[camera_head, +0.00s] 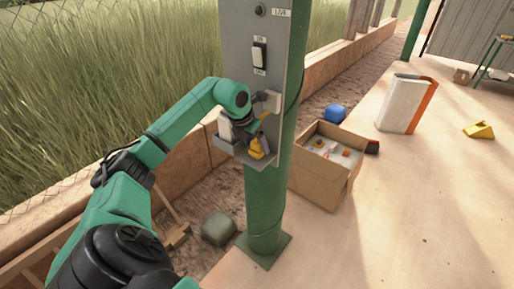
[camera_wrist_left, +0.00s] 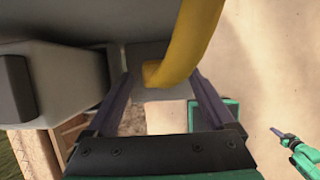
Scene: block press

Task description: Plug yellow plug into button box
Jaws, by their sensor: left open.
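The yellow plug (camera_head: 256,148) is at the grey holder low on the panel in the head view. A yellow cable (camera_wrist_left: 195,40) curves down between my left gripper's fingers in the wrist view. My left gripper (camera_head: 254,128) is at the panel just above the plug. It is open, with its fingers apart (camera_wrist_left: 165,100) on either side of the cable's lower end; I cannot tell whether they touch it. Any plug socket is hidden.
A green post (camera_head: 268,205) stands below the panel. An open cardboard box (camera_head: 318,184) with small items sits right of it. A blue object (camera_head: 335,113) lies behind the box. My right arm (camera_wrist_left: 300,155) seems to show small in the wrist view.

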